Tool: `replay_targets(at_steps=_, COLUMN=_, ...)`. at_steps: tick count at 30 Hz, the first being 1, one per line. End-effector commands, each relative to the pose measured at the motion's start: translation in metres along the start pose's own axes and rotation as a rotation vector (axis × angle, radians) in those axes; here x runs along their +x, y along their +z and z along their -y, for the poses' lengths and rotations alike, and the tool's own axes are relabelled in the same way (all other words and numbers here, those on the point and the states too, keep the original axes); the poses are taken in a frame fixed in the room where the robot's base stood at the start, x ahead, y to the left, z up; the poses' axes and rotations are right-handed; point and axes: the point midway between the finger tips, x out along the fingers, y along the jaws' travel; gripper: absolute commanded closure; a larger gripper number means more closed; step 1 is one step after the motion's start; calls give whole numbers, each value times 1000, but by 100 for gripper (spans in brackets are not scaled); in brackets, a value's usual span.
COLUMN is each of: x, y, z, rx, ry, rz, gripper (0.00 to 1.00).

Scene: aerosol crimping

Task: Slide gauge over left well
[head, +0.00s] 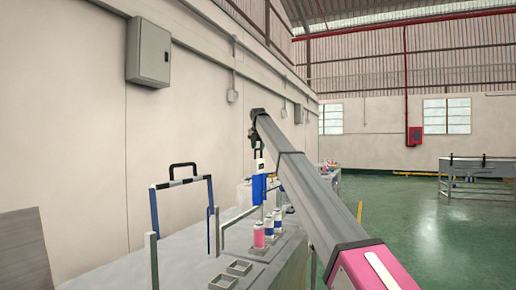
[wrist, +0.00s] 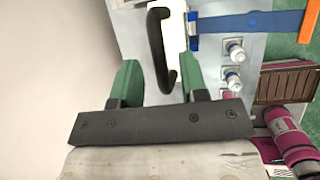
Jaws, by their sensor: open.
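The gauge (head: 258,188) is blue with a white upper part, a small dark display and a black handle on top. In the head view it stands upright above the row of cans. In the wrist view its black handle (wrist: 159,50) lies between the green fingers of my gripper (wrist: 158,68), with gaps on both sides. My gripper is open and holds nothing. A pink can (head: 259,236) and blue-and-white cans (head: 269,226) stand below the gauge. Two square grey wells (head: 239,267) (head: 223,282) sit nearer on the bench; their insides are hard to see.
A blue-posted frame with a black handle (head: 183,169) and a grey post (head: 152,260) stand along the bench's left side. The wall (head: 80,130) is close on the left. Green floor (head: 430,225) lies open on the right.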

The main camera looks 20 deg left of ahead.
Motion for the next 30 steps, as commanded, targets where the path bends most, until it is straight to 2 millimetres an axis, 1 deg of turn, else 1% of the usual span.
replay_targets(at_steps=3, x=3, y=0, z=0, rx=0, ry=0, rz=0, gripper=60)
replay_targets(at_steps=8, x=3, y=0, z=0, rx=0, ry=0, rz=0, gripper=60)
replay_targets(at_steps=12, x=3, y=0, z=0, rx=0, ry=0, rz=0, gripper=100)
replay_targets(at_steps=19, x=2, y=-2, z=0, rx=0, ry=0, rz=0, gripper=100)
replay_targets(at_steps=23, x=-2, y=-13, z=1, rx=-1, ry=0, rz=-1, gripper=100)
replay_targets(at_steps=26, x=-8, y=-30, z=1, rx=-2, ry=1, rz=-1, gripper=100)
replay_targets(at_steps=29, x=-17, y=-54, z=2, rx=-3, ry=1, rz=-2, gripper=100)
replay_targets(at_steps=30, x=-22, y=-65, z=3, rx=-2, ry=1, rz=-2, gripper=100)
